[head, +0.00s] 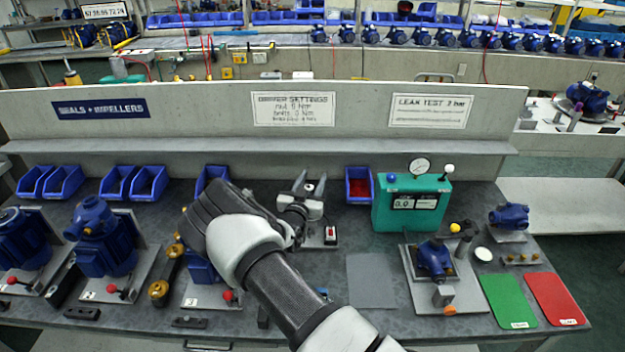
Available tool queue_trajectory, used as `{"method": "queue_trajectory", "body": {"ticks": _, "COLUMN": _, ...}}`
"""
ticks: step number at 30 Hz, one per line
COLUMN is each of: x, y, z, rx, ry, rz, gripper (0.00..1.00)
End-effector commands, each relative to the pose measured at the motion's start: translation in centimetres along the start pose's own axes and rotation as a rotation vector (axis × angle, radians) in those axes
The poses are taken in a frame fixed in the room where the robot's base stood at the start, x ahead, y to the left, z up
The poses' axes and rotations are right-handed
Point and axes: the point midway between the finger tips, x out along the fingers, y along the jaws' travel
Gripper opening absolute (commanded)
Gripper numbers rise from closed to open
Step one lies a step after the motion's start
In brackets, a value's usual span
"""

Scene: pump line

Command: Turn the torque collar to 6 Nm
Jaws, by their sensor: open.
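My arm comes in from the lower right and bends above the bench. My gripper (310,182) is open, with two grey fingers pointing away over a small stand (325,241) at the middle of the bench. A dark, round-topped upright piece shows between the fingers; it may be the driver with the torque collar, but I cannot tell collar from body. I cannot tell whether the fingers touch it. No scale or setting on it is readable. The driver settings sign (293,109) hangs on the panel behind; its small lettering is blurred.
Blue pumps (97,240) on plates stand at left, one partly behind my arm. At right are a green tester (412,205), a pump fixture (434,262), a green mat (508,300) and a red mat (555,299). A bare grey mat (371,281) lies right of my forearm.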

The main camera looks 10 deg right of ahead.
Motion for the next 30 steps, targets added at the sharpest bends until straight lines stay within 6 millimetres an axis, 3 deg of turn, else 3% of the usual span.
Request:
{"method": "queue_trajectory", "body": {"ticks": 8, "x": 0.16, "y": 0.0, "z": 0.04, "rx": -0.001, "ry": -0.001, "rz": 0.0, "gripper": 0.41}}
{"method": "queue_trajectory", "body": {"ticks": 15, "x": 0.14, "y": -0.01, "z": 0.04, "rx": 0.0, "ry": -0.001, "rz": 0.0, "gripper": 0.02}}
{"method": "queue_trajectory", "body": {"ticks": 16, "x": 0.14, "y": -0.01, "z": 0.04, "rx": 0.0, "ry": -0.001, "rz": 0.0, "gripper": 0.0}}
{"method": "queue_trajectory", "body": {"ticks": 30, "x": 0.14, "y": -0.3, "z": 0.2, "rx": -0.003, "ry": -0.003, "rz": -0.124, "gripper": 0.0}}
